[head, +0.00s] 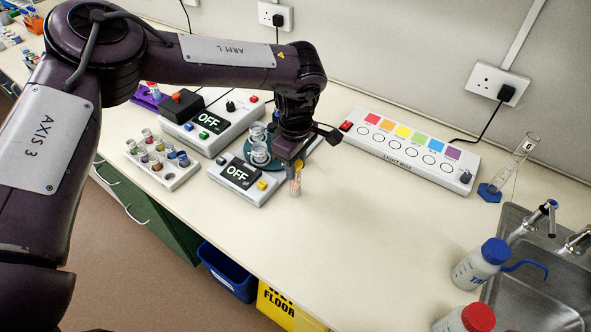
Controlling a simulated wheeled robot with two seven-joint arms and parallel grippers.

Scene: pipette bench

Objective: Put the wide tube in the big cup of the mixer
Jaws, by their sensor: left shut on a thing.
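My left gripper (297,168) is pointed down at the right front of the mixer. It is shut on a small clear tube (295,187) with reddish contents, which hangs below the fingers in front of the bench top. I cannot tell how far above the bench it is. The mixer (238,186) is a white box with an "OFF" display and a yellow button. Its dark teal platform (249,158) carries clear cups, one nearer (260,153) and one farther (257,132). My gripper and wrist hide part of the platform's right side. My right gripper is out of view.
A white rack (171,178) with several coloured tubes stands left of the mixer. Behind it is another white device (226,128) reading "OFF". A light box (410,153) lies at the back right. Bottles (480,262) and a sink (540,290) are at the right. The middle bench is clear.

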